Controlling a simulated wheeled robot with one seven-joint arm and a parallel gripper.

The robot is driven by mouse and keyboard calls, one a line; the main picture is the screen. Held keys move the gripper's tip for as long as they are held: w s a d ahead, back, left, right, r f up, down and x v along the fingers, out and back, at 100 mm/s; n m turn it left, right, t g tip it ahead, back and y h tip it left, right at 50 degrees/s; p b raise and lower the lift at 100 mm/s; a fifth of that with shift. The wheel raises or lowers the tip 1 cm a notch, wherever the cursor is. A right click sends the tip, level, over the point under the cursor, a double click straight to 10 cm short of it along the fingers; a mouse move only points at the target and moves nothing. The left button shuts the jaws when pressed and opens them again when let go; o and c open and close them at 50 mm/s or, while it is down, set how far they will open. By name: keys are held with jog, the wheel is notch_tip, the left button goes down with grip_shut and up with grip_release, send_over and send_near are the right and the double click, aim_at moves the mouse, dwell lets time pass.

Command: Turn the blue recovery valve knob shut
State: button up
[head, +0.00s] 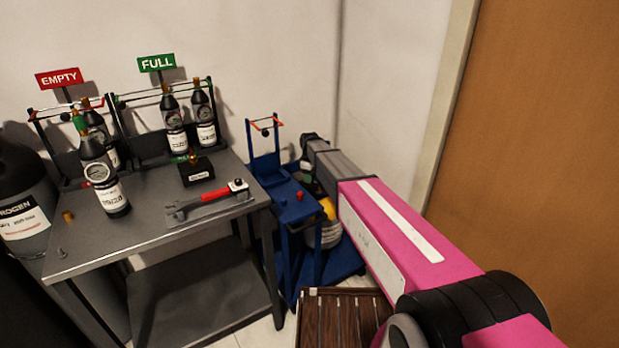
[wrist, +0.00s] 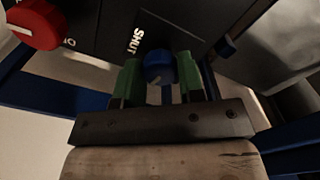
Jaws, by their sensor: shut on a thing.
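In the wrist view the blue knob (wrist: 160,66) sits on a dark panel (wrist: 95,30) between the two green fingers of my gripper (wrist: 160,82). The gripper is shut on the knob, one finger on each side. The white word SHUT is printed on the panel just left of the knob. A red knob (wrist: 35,24) is on the same panel at the upper left. In the head view my arm reaches toward the blue cart (head: 268,170); my fingers and the blue knob cannot be made out there.
A grey table (head: 150,235) at left holds dark bottles, a small black box (head: 197,171) and a red-handled wrench (head: 215,194). FULL (head: 157,63) and EMPTY (head: 59,77) signs stand over racks. A slatted wooden crate (head: 340,318) is in front of the cart. A brown door (head: 540,130) is at right.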

jog(key=m, duration=0.8)
jog(key=shift+m, duration=0.3)
jog(key=m, duration=0.4)
jog(key=shift+m, duration=1.9)
jog(key=o, duration=0.9)
notch_tip(320, 180, up, 11)
jog(key=shift+f, duration=0.1)
